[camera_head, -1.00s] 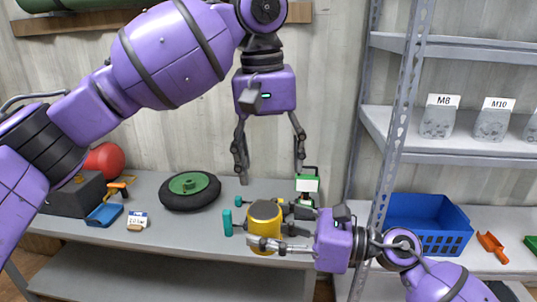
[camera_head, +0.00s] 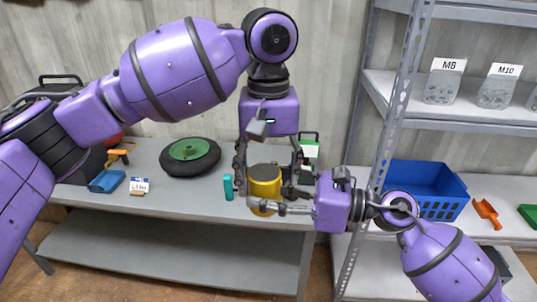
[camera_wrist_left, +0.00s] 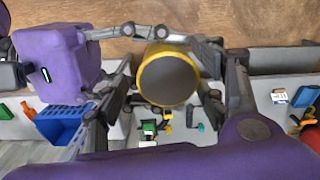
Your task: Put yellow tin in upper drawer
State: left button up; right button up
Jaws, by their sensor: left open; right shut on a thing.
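The yellow tin (camera_head: 265,192) has a dark grey top and is upright at the front of the grey workbench in the head view. My right gripper (camera_head: 266,207) comes from the right and is shut on the tin. My left gripper (camera_head: 268,180) points down from above, open, with one finger on each side of the tin. In the left wrist view the tin's round top (camera_wrist_left: 167,80) lies between the left fingers, with a gap on each side. I cannot make out an upper drawer in either view.
A wheel (camera_head: 190,155), a blue tray (camera_head: 106,181) and a teal object (camera_head: 228,187) lie on the workbench (camera_head: 180,205). A green-and-white item (camera_head: 309,148) stands behind the tin. A blue crate (camera_head: 425,190) and metal shelving are at the right.

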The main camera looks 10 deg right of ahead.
pick_arm(q)
jog(key=shift+f, duration=0.25)
pick_arm(e)
jog(key=shift+r, duration=0.1)
pick_arm(q)
jog(key=shift+d, duration=0.1)
jog(key=c, duration=1.3)
jog(key=shift+c, duration=0.8)
pick_arm(e)
jog(key=o, duration=1.3)
jog(key=shift+s+a, duration=0.1)
jog(key=shift+o, duration=0.9)
jog(key=shift+r, duration=0.1)
